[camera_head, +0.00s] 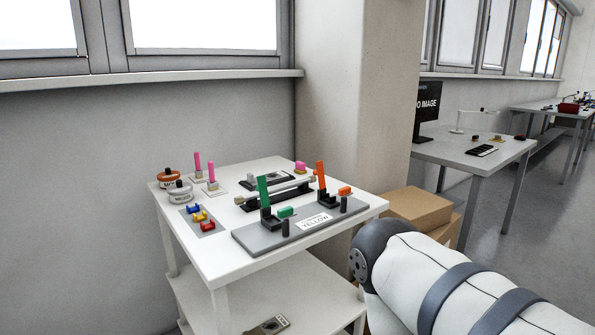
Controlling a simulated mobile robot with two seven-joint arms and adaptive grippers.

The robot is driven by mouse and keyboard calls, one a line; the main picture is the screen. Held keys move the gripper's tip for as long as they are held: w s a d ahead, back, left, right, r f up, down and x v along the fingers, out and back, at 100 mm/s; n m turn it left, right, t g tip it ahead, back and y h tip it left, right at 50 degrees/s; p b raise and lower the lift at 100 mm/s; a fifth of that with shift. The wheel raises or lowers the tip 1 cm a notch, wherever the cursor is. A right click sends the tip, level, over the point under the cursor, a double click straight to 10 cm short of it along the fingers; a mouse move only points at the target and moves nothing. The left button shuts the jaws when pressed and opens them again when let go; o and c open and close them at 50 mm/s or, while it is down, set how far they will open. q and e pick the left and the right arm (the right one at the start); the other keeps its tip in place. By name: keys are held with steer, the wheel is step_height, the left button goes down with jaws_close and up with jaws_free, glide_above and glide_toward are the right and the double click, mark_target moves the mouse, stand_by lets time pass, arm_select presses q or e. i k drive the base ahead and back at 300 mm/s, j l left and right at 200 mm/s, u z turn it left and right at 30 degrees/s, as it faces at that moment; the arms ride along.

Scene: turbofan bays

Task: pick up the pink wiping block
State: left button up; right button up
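A small pink block (300,167), which looks like the wiping block, sits near the back right of the white table (222,271), behind the grey rod. It is small in the head view, and its underside is hard to make out. Two upright pink sticks (211,171) stand on small pale bases at the back left of the same table. Neither of my grippers is in view. Only a white and grey link of one of my arms shows at the lower right, in front of the table's right side.
A grey board (262,243) with green and orange levers and a YELLOW label fills the table's front. Two round tubs (180,192) and a tray of coloured clips (199,219) are at left. Cardboard boxes (417,207) stand right of the table, beside a pillar (352,100).

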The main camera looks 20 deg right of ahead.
mark_target(300, 166)
steer(key=l+u, duration=0.25)
steer(key=l, duration=0.2)
steer(key=l+u, duration=0.2)
steer(key=l, duration=0.25)
steer(key=k+l+u, duration=0.1)
steer(key=l+u, duration=0.15)
steer(key=l, duration=0.2)
steer(key=k+l+u, duration=0.25)
steer(key=l, duration=0.15)
steer(key=l+u, duration=0.25)
steer(key=l, duration=0.2)
steer(key=k+l+u, duration=0.2)
steer(key=l, duration=0.15)
